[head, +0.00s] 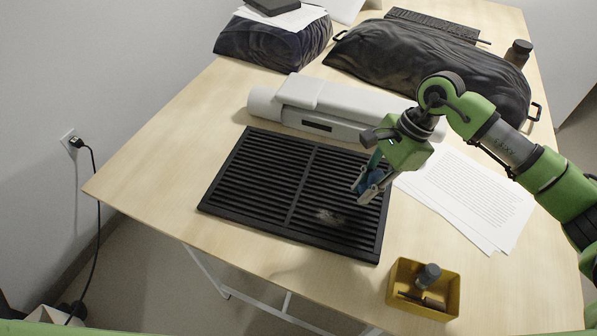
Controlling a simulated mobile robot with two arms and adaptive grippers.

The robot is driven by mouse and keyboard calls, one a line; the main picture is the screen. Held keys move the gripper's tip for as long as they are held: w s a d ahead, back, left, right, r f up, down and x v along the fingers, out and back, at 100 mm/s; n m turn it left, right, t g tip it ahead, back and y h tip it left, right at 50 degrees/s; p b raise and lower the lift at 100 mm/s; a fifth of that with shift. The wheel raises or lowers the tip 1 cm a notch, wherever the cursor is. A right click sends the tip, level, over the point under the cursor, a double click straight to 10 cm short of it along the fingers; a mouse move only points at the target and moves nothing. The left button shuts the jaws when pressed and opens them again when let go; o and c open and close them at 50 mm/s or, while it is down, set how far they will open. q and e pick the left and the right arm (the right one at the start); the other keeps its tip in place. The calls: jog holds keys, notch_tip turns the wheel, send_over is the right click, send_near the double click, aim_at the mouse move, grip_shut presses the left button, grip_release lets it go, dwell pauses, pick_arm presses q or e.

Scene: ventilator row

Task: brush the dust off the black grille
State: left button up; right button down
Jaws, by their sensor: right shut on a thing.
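The black grille (258,185) lies flat on the wooden table, with slats in two panels. A pale dust patch (329,216) lies on its right panel, towards the front. My right gripper (370,190) is over the right edge of the grille, pointing down, to the upper right of the dust. It is shut on a small blue thing, likely a brush (375,173), mostly hidden by the fingers. I cannot tell whether the blue thing touches the slats. My left gripper is not in view.
A white device (300,101) lies just behind the grille. Printed sheets (478,200) lie to the right. A yellow box (440,307) with a grey-topped item stands at the front right. Dark bags (272,44) (415,62) and a brown bottle (518,53) stand at the back.

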aim_at(373, 174)
notch_tip(373, 174, up, 2)
jog(key=shift+d+r+p, duration=0.15)
jog(key=shift+r+p, duration=0.1)
jog(key=shift+p, duration=0.15)
jog(key=shift+r, duration=0.3)
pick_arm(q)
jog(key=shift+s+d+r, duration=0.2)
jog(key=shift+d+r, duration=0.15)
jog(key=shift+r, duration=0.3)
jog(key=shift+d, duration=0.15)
pick_arm(e)
jog(key=shift+s, duration=0.1)
